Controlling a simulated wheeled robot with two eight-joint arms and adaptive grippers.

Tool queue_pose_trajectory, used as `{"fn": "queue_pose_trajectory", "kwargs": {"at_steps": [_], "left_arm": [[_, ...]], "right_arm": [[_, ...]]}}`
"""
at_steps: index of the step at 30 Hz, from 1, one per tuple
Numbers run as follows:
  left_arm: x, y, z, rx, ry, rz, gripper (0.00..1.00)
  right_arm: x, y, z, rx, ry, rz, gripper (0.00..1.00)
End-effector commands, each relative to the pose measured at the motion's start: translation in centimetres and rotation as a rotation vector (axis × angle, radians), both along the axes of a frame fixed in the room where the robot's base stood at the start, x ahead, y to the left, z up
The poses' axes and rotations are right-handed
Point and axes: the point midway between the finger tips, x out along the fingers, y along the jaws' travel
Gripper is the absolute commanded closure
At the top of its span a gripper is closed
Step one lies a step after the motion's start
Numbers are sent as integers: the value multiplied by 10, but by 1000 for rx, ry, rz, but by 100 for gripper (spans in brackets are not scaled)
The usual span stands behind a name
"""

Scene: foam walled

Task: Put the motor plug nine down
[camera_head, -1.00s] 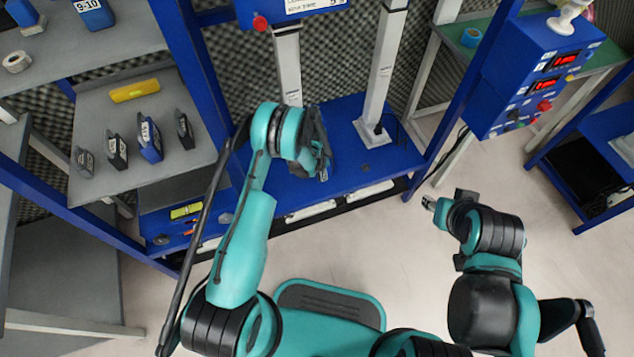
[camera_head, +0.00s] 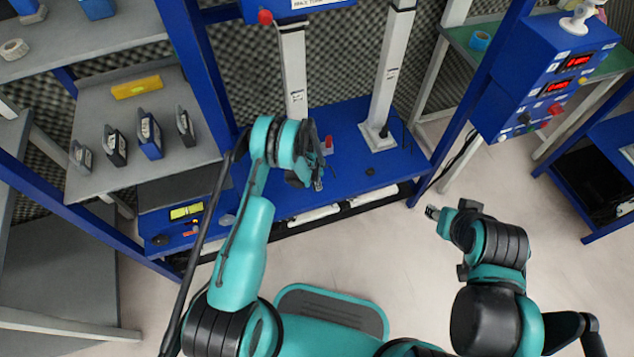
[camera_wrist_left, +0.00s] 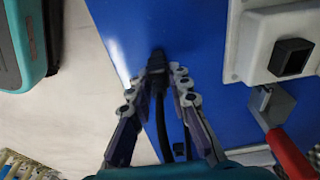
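My left gripper (camera_head: 317,182) hangs over the blue base plate (camera_head: 352,165) in the head view. In the left wrist view my left gripper (camera_wrist_left: 160,82) has its fingers closed in on a dark plug (camera_wrist_left: 158,62), with a black cable (camera_wrist_left: 161,130) running back between the fingers. The plug is over or against the blue surface (camera_wrist_left: 215,85); I cannot tell whether it touches. The plug cannot be made out in the head view. My right gripper (camera_head: 434,211) is over the floor at the right; its fingers are too small to judge.
In the wrist view, a white housing with a black square part (camera_wrist_left: 291,57) and a red handle (camera_wrist_left: 288,152) are at the right. Two white columns (camera_head: 293,75) rise behind the gripper. A grey shelf (camera_head: 130,185) with labelled blocks stands left, a blue control box (camera_head: 535,85) right.

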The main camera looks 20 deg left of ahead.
Motion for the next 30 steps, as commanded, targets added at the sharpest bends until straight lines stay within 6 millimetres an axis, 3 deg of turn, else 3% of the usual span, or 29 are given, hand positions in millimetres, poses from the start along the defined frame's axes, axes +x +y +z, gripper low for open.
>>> {"fn": "queue_pose_trajectory", "kwargs": {"at_steps": [2,14,24,30], "left_arm": [[0,0,0,0,0,0,62],[0,1,9,0,0,0,62],[-5,7,80,0,0,0,62],[-7,10,112,0,0,0,62]], "right_arm": [[0,0,0,0,0,0,60],[0,0,2,0,0,0,60],[0,0,30,0,0,0,60],[0,0,40,0,0,0,60]]}}
